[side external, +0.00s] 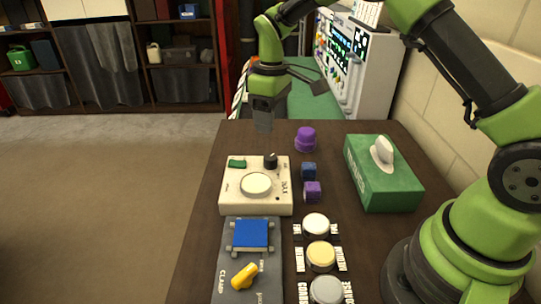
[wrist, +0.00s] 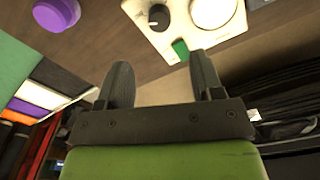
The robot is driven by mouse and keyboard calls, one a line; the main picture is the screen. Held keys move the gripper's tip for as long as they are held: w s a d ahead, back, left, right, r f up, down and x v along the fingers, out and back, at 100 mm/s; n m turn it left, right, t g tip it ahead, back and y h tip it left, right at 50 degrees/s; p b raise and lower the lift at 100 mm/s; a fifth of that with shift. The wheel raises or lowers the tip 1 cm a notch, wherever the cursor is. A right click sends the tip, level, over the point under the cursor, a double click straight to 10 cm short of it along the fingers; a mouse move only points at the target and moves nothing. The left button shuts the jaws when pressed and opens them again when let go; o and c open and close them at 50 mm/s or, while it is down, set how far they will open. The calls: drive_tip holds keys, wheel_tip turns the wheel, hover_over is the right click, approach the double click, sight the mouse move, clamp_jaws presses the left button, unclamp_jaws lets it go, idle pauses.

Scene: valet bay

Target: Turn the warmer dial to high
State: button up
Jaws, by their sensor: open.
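The warmer (side external: 228,197) is a cream box on the dark table with a round pale plate on top. Its black dial (side external: 270,161) stands at the far right corner, and a green switch (side external: 237,163) sits at the far left corner. In the wrist view the dial (wrist: 158,17) and the green switch (wrist: 180,48) show near the top. The dial has a light pointer mark; I cannot read its setting. My gripper (side external: 263,125) is open and empty, above the table beyond the warmer's far edge, apart from the dial. Its two fingers (wrist: 161,72) show spread in the wrist view.
A purple knob (side external: 305,139) and two small cubes, blue (side external: 309,170) and purple (side external: 312,191), stand right of the warmer. A green tissue box (side external: 385,185) is farther right. A grey clamp panel (side external: 232,270) and several round buttons (side external: 321,256) lie nearer.

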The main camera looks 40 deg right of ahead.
sight(270, 157)
wheel_tip(270, 157, down, 11)
drive_tip(key=shift+r, duration=0.2)
drive_tip(key=shift+w, duration=0.1)
drive_tip(key=shift+c, duration=0.4)
drive_tip(key=c, duration=0.9)
drive_tip(key=shift+o, duration=0.2)
